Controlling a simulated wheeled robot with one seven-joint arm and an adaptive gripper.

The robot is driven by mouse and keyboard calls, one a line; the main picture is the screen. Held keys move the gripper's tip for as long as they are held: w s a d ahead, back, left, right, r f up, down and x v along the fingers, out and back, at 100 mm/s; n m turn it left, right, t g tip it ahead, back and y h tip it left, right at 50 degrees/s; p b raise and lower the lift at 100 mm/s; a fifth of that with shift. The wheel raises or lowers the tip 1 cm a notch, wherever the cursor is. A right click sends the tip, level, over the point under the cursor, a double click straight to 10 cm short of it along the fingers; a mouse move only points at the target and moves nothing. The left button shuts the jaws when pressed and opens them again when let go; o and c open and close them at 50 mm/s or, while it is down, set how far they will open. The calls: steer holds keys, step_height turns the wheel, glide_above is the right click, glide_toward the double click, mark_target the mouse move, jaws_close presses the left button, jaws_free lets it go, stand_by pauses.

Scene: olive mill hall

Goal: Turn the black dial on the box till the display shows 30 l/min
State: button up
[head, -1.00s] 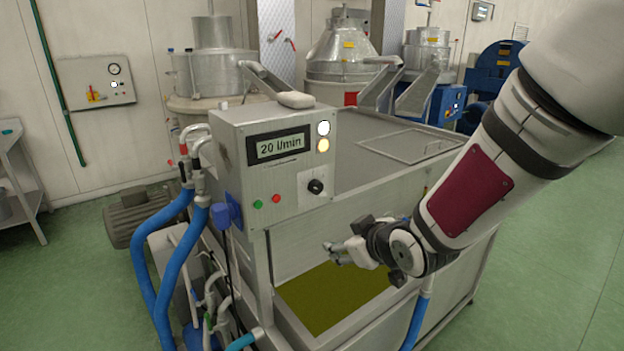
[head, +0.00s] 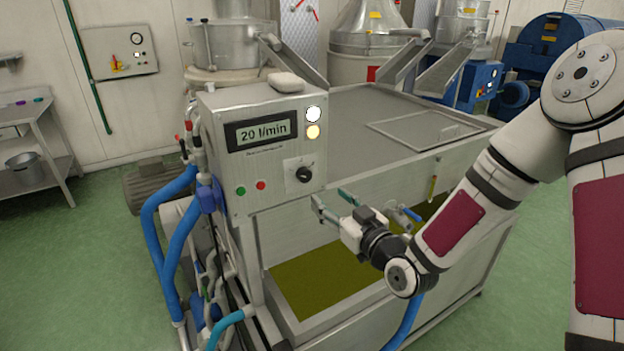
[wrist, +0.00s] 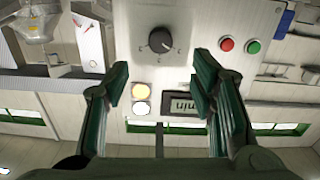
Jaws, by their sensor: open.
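The grey control box (head: 226,184) stands on the near left corner of the steel tank. Its display (head: 262,132) reads 20 l/min. The black dial (head: 304,174) sits at the lower right of the box front, below a white and an amber lamp. My gripper (head: 332,203) is open and empty, a little below and to the right of the dial, apart from it. In the wrist view, which shows the box upside down, the dial (wrist: 160,40) lies beyond and between the two green-padded fingers (wrist: 160,82). Part of the display is hidden there by a finger.
A green button (head: 241,191) and a red button (head: 261,185) are left of the dial. The open tank with olive-green liquid (head: 325,280) lies below my gripper. Blue hoses (head: 170,250) run down the left side. A small blue-handled valve (head: 410,215) is right of my gripper.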

mark_target(306, 177)
steer(key=x, duration=1)
steer(key=shift+w+a, duration=0.15)
steer(key=shift+a, duration=0.1)
steer(key=shift+c, duration=0.6)
steer(key=c, duration=1)
